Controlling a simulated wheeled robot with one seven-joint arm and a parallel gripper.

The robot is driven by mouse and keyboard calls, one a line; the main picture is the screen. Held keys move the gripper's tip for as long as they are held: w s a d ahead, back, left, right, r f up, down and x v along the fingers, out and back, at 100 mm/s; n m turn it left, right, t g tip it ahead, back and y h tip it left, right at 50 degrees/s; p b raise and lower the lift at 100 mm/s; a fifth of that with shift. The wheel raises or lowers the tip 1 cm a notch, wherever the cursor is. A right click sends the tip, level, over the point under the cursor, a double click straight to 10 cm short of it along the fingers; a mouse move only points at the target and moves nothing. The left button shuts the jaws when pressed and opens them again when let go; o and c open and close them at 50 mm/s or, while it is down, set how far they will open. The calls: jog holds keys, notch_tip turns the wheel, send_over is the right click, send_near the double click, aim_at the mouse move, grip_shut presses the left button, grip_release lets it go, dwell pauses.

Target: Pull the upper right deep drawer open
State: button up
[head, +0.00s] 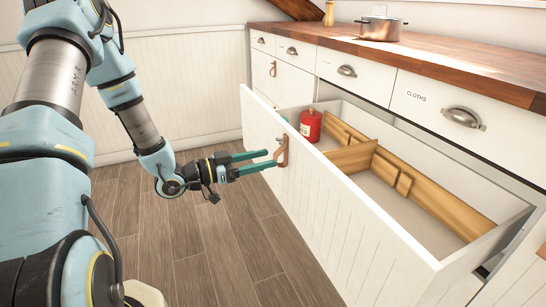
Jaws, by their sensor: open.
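The deep drawer (340,220) on the right stands far out from the cabinet, with its white grooved front facing my arm. A tan leather strap handle (283,152) hangs on the outside of that front. My gripper (272,158) is open, with its teal fingertips at the strap. I cannot tell whether the fingers touch the strap. Inside the drawer are a red canister (311,125) and wooden dividers (425,195). The drawer floor shows between them.
Shallow drawers with metal cup pulls, one labelled CLOTHS (435,102), run above. A closed front with a leather strap (273,69) is at the left. A copper pot (380,28) stands on the wooden worktop (450,60). The plank floor (220,245) before the drawer is clear.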

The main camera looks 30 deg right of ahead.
jog(key=a, duration=0.7)
jog(key=shift+w, duration=0.2)
